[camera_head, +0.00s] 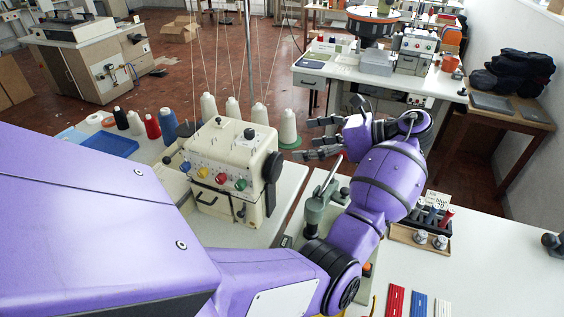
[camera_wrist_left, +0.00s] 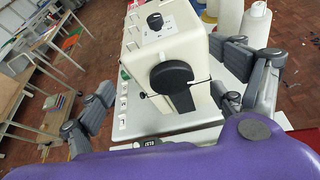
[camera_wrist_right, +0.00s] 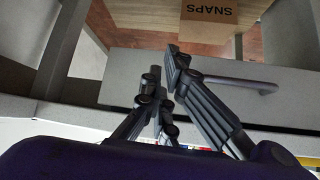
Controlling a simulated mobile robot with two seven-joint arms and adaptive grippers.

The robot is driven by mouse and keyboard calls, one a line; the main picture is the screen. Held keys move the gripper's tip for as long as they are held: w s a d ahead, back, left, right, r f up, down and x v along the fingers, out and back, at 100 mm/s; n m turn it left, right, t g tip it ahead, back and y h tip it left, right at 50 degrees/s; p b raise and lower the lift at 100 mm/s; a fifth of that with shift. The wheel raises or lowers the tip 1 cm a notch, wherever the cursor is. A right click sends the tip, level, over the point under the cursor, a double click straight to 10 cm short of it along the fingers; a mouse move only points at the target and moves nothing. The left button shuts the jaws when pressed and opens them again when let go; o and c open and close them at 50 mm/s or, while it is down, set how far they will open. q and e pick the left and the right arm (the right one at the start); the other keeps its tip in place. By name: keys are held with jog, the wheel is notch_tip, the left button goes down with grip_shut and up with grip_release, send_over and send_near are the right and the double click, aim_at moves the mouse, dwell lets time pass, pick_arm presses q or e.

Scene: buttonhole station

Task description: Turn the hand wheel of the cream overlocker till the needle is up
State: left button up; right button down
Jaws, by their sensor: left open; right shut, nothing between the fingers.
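The cream overlocker (camera_head: 228,155) stands on a white table, with coloured dials on its front. Its black hand wheel (camera_head: 273,167) is on the right side. In the left wrist view the hand wheel (camera_wrist_left: 172,77) faces my camera, with a thin dark rod across it. My left gripper (camera_head: 303,138) is open, its fingers pointing left towards the wheel, apart from it. In the left wrist view its fingers spread to either side of the wheel. I cannot make out the needle. My right gripper (camera_wrist_right: 162,75) is shut and empty, seen only in the right wrist view.
Thread cones (camera_head: 288,125) stand behind the overlocker. A green-grey press (camera_head: 318,207) stands right of it, close to my left arm. In the right wrist view a grey drawer front with a handle (camera_wrist_right: 240,84) and a cardboard box (camera_wrist_right: 208,18) lie beyond my fingers.

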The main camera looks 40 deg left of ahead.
aim_at(278, 169)
pick_arm(q)
jog(key=a+f, duration=0.2)
jog(key=f, duration=0.1)
jog(key=s+a+f, duration=0.1)
jog(key=a+f, duration=0.1)
jog(key=f, duration=0.1)
jog(key=s+a+f, duration=0.1)
jog(key=a+f, duration=0.1)
jog(key=f, duration=0.1)
jog(key=shift+f, duration=0.4)
jog(key=shift+a+f, duration=0.15)
jog(key=shift+a, duration=0.2)
pick_arm(e)
jog(key=shift+s+d, duration=0.15)
jog(key=shift+d, duration=0.05)
pick_arm(q)
jog(key=shift+s, duration=0.1)
jog(key=c, duration=1.1)
pick_arm(e)
jog(key=shift+d+f, duration=0.1)
